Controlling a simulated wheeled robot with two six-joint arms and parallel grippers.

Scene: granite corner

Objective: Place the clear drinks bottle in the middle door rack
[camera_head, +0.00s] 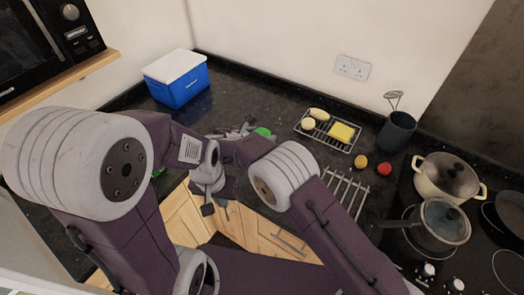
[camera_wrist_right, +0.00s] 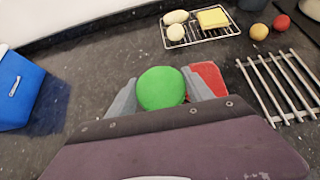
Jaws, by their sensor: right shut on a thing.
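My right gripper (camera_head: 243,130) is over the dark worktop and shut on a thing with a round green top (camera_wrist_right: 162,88). The green also shows in the head view (camera_head: 263,132). A red patch (camera_wrist_right: 208,79) shows just beside it; I cannot tell whether it is part of the same thing. I see no clear bottle body, so I cannot tell whether this is the drinks bottle. My left gripper (camera_head: 215,199) hangs in front of the wooden cupboards; its jaws are too small to read. No door rack can be made out.
A blue cool box (camera_head: 178,85) with a white lid stands at the back left. A wire rack (camera_head: 317,138) holds food; a yellow fruit (camera_head: 361,161) and a red one (camera_head: 384,168) lie nearby. Metal bars (camera_head: 347,188), a pot (camera_head: 437,188) and a saucepan (camera_head: 433,232) are right.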

